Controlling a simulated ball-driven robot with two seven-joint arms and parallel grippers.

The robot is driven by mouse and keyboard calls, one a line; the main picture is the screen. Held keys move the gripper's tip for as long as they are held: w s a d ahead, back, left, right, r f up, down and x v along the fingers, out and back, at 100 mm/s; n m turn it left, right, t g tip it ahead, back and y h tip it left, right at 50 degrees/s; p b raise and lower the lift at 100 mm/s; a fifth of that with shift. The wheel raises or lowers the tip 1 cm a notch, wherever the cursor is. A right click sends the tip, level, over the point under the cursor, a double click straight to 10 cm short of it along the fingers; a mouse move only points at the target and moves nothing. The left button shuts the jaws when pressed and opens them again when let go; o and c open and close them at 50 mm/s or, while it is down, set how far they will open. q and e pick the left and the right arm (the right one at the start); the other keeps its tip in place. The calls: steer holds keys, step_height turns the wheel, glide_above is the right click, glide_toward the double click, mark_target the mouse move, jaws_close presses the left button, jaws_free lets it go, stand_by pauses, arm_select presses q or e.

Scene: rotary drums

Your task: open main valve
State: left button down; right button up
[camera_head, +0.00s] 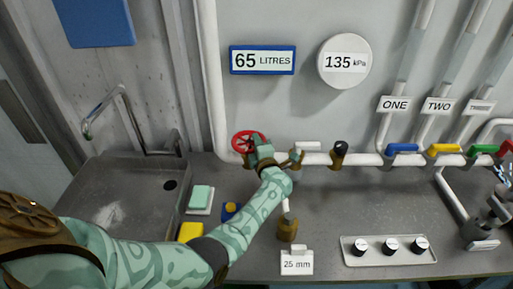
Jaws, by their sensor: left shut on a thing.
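A red handwheel (243,141) sits on the white pipe at the back of the counter, beside the wall. I take it to be the main valve, though no label on it can be read. My left arm reaches in from the lower left. My left gripper (262,153) is at the right side of the wheel, shut on its rim. The fingers and the wheel's right part overlap, so the exact contact is partly hidden. My right gripper does not show.
A "65 LITRES" display (262,60) and a round "135 kPa" gauge (344,62) are on the wall. Blue (402,148), yellow (445,148) and green (483,150) levers line the pipe. A sink (110,200) is left; a three-knob panel (360,258) is front right.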

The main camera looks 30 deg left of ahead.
arm_select(q)
steer(key=shift+w+f+n+g+y+b, duration=0.1)
steer(key=shift+f+n+g+y+b, duration=0.05)
steer(key=shift+n+g+y+b, duration=0.5)
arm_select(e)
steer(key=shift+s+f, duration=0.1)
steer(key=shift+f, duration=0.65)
arm_select(q)
steer(key=c, duration=1.4)
jaws_free()
steer(key=shift+a, duration=0.1)
steer(key=shift+o, duration=0.2)
